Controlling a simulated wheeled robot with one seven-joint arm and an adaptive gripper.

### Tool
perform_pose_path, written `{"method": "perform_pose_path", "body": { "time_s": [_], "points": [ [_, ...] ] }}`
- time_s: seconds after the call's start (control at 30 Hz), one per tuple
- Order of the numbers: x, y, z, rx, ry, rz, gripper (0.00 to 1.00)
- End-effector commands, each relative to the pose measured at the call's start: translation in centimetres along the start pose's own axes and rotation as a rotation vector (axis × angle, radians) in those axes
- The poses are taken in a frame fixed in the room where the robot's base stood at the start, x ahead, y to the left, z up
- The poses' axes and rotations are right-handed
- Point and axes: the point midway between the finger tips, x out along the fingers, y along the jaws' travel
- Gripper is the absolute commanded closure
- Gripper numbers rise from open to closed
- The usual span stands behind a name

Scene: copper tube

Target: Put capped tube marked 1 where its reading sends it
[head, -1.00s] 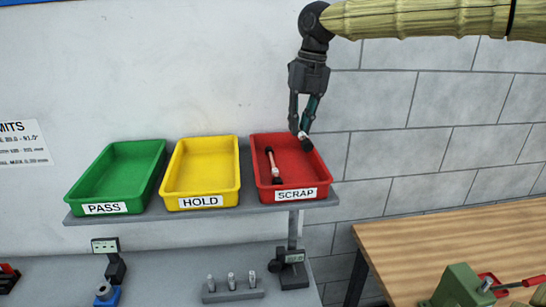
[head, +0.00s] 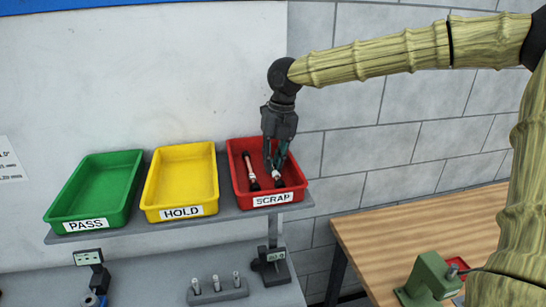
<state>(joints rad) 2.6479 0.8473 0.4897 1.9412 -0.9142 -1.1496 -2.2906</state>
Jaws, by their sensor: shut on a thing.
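My gripper (head: 277,164) is low inside the red SCRAP tray (head: 235,183), at its right side, pointing down. It is shut on a capped tube (head: 278,176), whose pale body and dark lower cap show below the fingers. I cannot tell whether the cap touches the tray floor. Any number on either tube is too small to read.
The yellow HOLD tray (head: 181,178) and green PASS tray (head: 100,188) are empty on the same shelf (head: 225,215). Below stand a rack (head: 217,292) with several small pegs and gauge devices (head: 270,262). A wooden table (head: 400,225) with a green tool (head: 430,279) is at right.

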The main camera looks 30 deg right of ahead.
Motion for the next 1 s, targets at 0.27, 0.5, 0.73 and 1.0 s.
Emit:
{"method": "perform_pose_path", "body": {
  "time_s": [0.27,0.5,0.73,1.0],
  "points": [
    [0.20,-0.01,0.02,0.000,-0.001,0.000,1.00],
    [0.51,-0.06,0.02,0.000,-0.001,0.000,0.72],
    [0.51,-0.07,0.01,0.000,0.000,0.000,0.65],
    [-0.16,0.01,0.07,0.000,-0.003,0.001,0.65]
  ]
}}
